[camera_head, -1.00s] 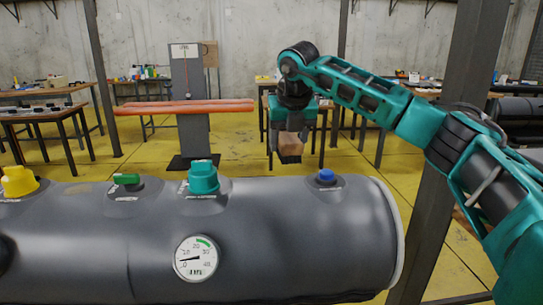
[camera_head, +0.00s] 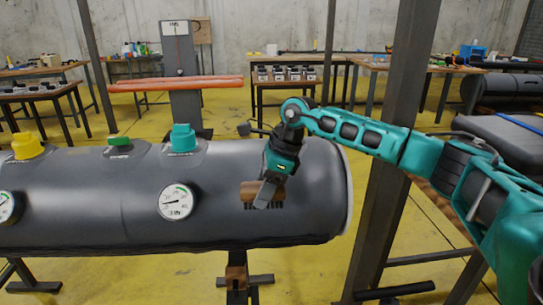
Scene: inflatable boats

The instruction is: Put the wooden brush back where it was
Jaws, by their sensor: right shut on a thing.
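The wooden brush (camera_head: 249,190) is brown with dark bristles pointing down. It is in my right gripper (camera_head: 268,191), which is shut on it and hides part of it. Brush and gripper show in front of the right end of the dark grey inflatable tube (camera_head: 100,205); I cannot tell whether the bristles touch it. My left gripper is not in view.
The tube carries a yellow valve (camera_head: 27,146), a green valve (camera_head: 119,143), a teal valve (camera_head: 183,139) and a gauge (camera_head: 176,202). A dark post (camera_head: 392,150) stands behind my right arm. Tables with small items line the back. Yellow floor is open in front.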

